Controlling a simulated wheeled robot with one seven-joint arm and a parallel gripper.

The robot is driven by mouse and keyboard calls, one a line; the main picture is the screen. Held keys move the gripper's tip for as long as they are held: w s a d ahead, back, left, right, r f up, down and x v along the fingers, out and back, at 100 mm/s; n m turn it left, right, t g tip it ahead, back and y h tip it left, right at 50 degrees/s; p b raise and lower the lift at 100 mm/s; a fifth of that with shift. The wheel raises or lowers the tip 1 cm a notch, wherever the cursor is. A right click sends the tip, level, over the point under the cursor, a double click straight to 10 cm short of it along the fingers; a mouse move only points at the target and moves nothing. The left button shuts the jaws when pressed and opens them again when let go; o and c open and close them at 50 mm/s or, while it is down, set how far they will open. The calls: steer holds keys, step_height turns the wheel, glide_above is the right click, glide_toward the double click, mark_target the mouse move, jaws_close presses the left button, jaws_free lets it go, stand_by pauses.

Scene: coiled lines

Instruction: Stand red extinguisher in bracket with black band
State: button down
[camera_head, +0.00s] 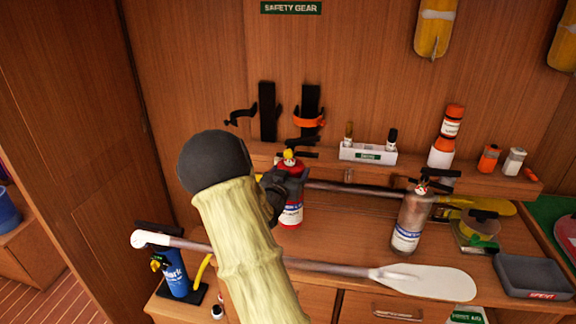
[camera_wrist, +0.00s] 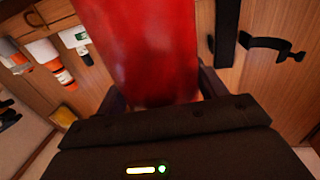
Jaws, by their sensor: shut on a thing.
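My gripper (camera_head: 274,190) is shut on the red extinguisher (camera_head: 291,212), which looks upright at the left part of the counter. Whether its base touches the counter I cannot tell. The extinguisher's red body (camera_wrist: 150,50) fills the middle of the wrist view between my fingers. On the wall behind are two black brackets. The left bracket has a black band (camera_head: 240,115) standing open to its left; this band also shows in the wrist view (camera_wrist: 270,44). The right bracket has an orange band (camera_head: 308,122). Both brackets look empty. My arm hides part of the counter.
A grey extinguisher (camera_head: 411,222) stands on the counter to the right. A white-bladed paddle (camera_head: 425,281) lies along the front, and a yellow-bladed paddle (camera_head: 490,205) lies behind. A white holder (camera_head: 367,153) and orange-and-white flare canister (camera_head: 447,135) stand on the ledge. A blue cylinder (camera_head: 178,279) stands front left.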

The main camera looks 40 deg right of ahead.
steer(key=shift+d+r, duration=0.1)
steer(key=shift+d, duration=0.05)
steer(key=shift+s, duration=0.1)
steer(key=shift+f, duration=1.95)
steer(key=shift+c, duration=0.9)
jaws_free()
steer(key=shift+a+f, duration=0.15)
steer(key=shift+a, duration=0.1)
steer(key=shift+a, duration=0.1)
steer(key=b+v, duration=0.2)
steer(key=v, duration=1)
steer(key=shift+b, duration=0.3)
